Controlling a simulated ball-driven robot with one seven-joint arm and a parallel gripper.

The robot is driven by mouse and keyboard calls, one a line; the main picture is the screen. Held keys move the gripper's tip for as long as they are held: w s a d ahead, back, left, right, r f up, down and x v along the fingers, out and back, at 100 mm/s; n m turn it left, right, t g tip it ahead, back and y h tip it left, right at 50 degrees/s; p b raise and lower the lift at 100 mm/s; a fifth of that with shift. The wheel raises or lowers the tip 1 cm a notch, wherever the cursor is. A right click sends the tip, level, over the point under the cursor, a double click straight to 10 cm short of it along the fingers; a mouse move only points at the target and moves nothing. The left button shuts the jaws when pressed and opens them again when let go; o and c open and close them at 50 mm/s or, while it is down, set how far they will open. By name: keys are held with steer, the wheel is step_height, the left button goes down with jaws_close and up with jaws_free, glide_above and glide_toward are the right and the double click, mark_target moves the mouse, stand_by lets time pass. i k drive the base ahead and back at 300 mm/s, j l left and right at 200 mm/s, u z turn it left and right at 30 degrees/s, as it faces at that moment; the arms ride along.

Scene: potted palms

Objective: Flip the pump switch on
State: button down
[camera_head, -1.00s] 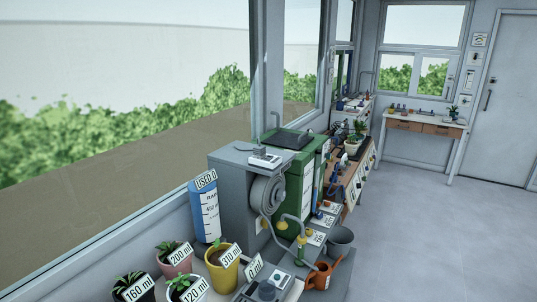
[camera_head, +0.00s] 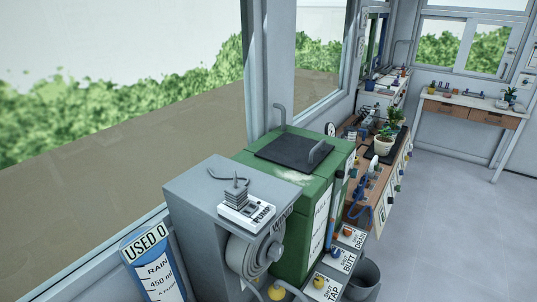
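The pump switch is a small white box (camera_head: 252,215) marked "PUMP". It sits on top of the grey cabinet (camera_head: 190,184) in the lower middle of the view. A grey ribbed piece (camera_head: 236,192) stands at the box's back left, with a thin dark curved line beside it. I cannot tell from this distance which way the switch is set. My gripper does not show in this view.
A green tank (camera_head: 300,200) with a dark lid stands right behind the cabinet. A hose reel (camera_head: 245,255) hangs on the cabinet's side. A blue rain gauge (camera_head: 160,280) is at lower left. A potted plant (camera_head: 384,145) stands on the bench beyond. Floor (camera_head: 450,230) at right is clear.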

mark_target(251, 209)
steer(key=i+l, duration=0.2)
steer(key=i, duration=0.25)
steer(key=i+l, duration=0.15)
steer(key=i, duration=0.35)
